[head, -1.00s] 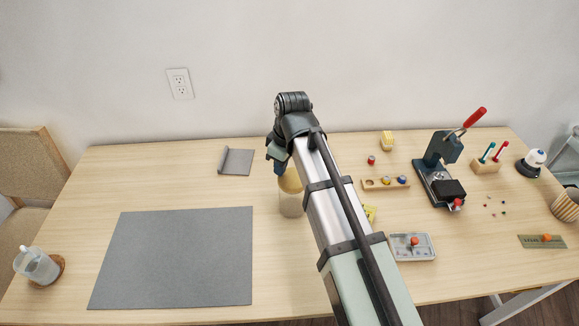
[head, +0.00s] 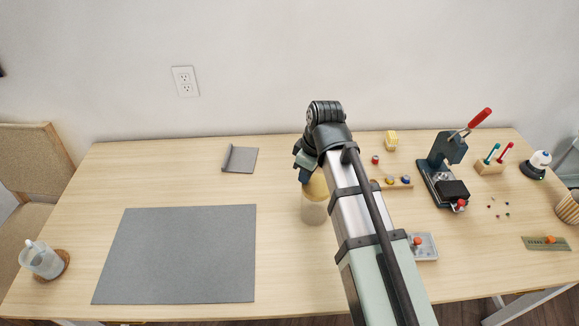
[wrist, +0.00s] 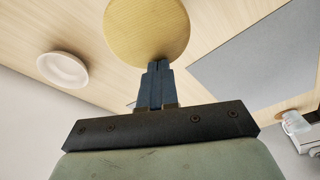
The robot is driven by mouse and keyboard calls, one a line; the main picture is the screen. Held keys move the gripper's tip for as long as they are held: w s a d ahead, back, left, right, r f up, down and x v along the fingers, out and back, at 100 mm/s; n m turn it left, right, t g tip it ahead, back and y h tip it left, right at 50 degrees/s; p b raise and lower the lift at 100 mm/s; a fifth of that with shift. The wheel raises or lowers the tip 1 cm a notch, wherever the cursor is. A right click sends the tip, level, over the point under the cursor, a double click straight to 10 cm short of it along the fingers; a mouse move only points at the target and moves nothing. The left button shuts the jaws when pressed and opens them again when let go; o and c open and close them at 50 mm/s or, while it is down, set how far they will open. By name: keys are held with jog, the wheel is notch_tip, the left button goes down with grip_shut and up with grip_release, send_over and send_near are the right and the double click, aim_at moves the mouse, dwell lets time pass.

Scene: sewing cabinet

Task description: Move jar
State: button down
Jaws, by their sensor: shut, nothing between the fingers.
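The jar (head: 315,210) is pale, with a round, wood-coloured lid. It stands upright on the table, right of the grey mat, partly hidden by my arm. In the wrist view its lid (wrist: 147,28) shows as a large disc just beyond my fingertips. My gripper (wrist: 158,66) is shut and empty, its blue fingers together at the lid's edge. I cannot tell whether they touch the jar. In the head view my gripper (head: 304,176) is beside the lid, partly hidden by my wrist.
The grey mat (head: 180,255) lies left; a grey folded piece (head: 239,160) lies behind it. A clear cup (head: 41,260) stands on a coaster. A press (head: 440,170), a tray (head: 426,247) and small parts are right. A white dish (wrist: 62,70) shows in the wrist view.

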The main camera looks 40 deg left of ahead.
aim_at(313, 186)
jog(key=d, duration=0.1)
jog(key=d+f, duration=0.1)
jog(key=d, duration=0.1)
jog(key=shift+w+a, duration=0.1)
jog(key=shift+r, duration=0.1)
jog(key=shift+w+a+r, duration=0.1)
jog(key=shift+r, duration=0.6)
jog(key=w+d, duration=0.2)
jog(key=d, duration=0.9)
jog(key=shift+w+d, duration=0.3)
jog(key=shift+d, duration=0.05)
jog(key=shift+r, duration=0.1)
